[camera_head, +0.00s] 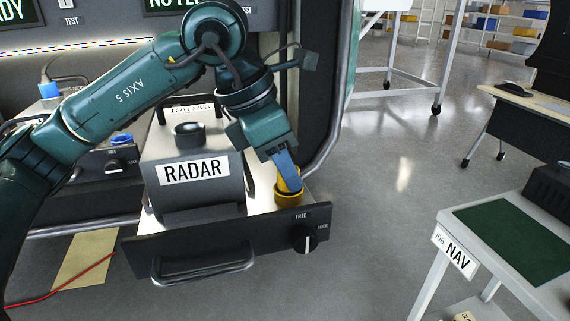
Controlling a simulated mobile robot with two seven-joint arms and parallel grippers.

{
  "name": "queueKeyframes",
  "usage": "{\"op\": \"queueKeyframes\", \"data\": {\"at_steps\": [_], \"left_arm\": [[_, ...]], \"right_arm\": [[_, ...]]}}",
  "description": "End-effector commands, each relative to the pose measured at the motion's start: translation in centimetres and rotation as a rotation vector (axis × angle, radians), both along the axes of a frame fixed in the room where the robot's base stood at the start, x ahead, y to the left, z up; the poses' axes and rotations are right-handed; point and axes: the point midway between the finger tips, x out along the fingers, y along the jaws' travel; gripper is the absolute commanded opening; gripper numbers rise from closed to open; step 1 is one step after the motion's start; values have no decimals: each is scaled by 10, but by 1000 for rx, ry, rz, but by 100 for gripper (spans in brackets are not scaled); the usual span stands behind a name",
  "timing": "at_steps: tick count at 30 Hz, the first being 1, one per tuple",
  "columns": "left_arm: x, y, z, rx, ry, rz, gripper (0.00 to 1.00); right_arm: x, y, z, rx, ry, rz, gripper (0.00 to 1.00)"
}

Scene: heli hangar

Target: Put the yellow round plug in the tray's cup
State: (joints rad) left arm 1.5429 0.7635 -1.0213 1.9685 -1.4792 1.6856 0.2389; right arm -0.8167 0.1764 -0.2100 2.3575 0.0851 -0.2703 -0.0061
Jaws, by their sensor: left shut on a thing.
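The yellow round plug (289,187) is at the right side of the pulled-out tray (140,251), beside the grey RADAR box (198,194). My left gripper (287,174) points down and is shut on the plug from above. A wider yellow ring shows at the bottom of the plug, near the tray surface. I cannot tell whether this is the plug's own rim or the tray's cup, nor whether the plug is seated. My right gripper is not in view.
The tray front has a handle (205,271) and a black FREE/LOCK knob (306,238). A NAV table (458,221) with a green mat (515,238) stands at the right. A red cable (62,287) lies on the floor at left. Open floor lies between tray and table.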

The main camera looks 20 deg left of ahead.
Motion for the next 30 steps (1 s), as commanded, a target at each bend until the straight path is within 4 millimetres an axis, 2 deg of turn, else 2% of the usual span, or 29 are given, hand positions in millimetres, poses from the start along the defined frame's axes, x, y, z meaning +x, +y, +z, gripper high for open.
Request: {"op": "queueKeyframes", "data": {"at_steps": [5, 6, 13, 20, 23, 26, 30], "left_arm": [[0, 0, -5, -1, -1, 0, 5], [0, 0, -3, 0, 0, 0, 31], [0, 0, -3, 0, 0, 0, 50], [0, 0, -2, 0, 0, 0, 50], [0, 0, 4, 0, 0, 0, 50], [-2, 4, 15, -2, -2, 1, 50], [-9, 13, 43, -2, -5, 1, 50]], "right_arm": [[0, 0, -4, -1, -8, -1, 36], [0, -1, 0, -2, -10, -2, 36], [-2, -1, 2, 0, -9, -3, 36], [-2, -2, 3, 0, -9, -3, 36], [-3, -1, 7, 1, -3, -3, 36], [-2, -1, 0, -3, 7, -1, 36], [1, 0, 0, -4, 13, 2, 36]]}}
